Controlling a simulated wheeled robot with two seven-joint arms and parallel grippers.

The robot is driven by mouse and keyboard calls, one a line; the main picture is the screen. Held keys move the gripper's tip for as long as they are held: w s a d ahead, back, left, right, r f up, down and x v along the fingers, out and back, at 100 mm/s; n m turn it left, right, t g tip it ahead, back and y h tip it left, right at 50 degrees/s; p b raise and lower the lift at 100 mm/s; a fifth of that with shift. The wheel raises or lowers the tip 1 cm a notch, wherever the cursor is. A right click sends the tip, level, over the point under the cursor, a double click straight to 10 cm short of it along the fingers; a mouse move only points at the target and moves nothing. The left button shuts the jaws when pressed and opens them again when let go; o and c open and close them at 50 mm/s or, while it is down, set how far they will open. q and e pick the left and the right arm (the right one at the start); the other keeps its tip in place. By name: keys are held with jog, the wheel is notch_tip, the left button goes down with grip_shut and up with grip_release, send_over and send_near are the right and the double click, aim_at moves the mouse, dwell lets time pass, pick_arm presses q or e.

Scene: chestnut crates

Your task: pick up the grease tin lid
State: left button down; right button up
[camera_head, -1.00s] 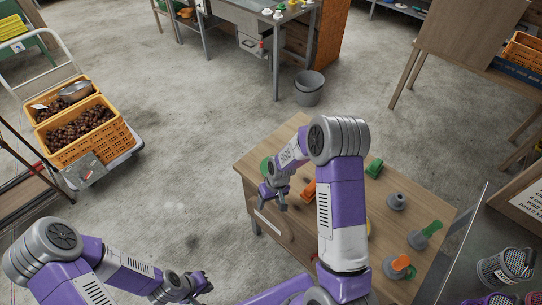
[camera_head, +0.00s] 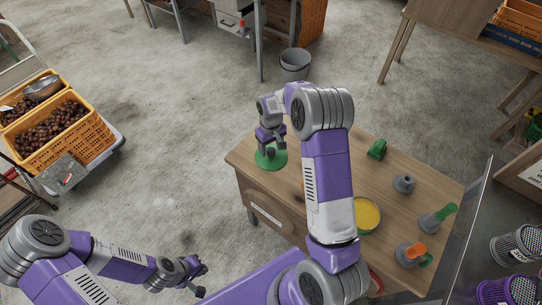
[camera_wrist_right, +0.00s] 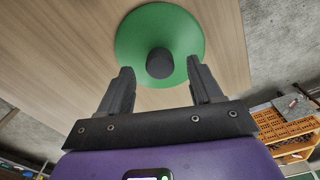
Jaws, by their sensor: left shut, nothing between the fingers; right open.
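The grease tin lid (camera_head: 279,161) is a green disc with a dark knob, lying at the left end of the wooden table. It also shows in the right wrist view (camera_wrist_right: 132,38), with its knob upright. My right gripper (camera_head: 271,147) is open just over the lid. In the right wrist view its fingers (camera_wrist_right: 159,67) point towards the knob, one to each side and short of it; I cannot tell any contact. The tin (camera_head: 367,214) with yellow grease stands at the table's front, partly behind my right arm. My left gripper (camera_head: 200,271) is shut and empty, away from the table.
The table (camera_head: 350,158) also bears a green piece (camera_head: 377,149), a grey piece (camera_head: 403,184) and grey holders with green (camera_head: 438,217) and orange (camera_head: 411,252) parts. A grey bucket (camera_head: 294,65) stands on the floor behind. Crates of chestnuts (camera_head: 68,150) sit at left.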

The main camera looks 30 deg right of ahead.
jog(key=shift+w+f, duration=0.1)
jog(key=shift+f, duration=0.75)
jog(key=shift+r, duration=0.1)
jog(key=c, duration=1.2)
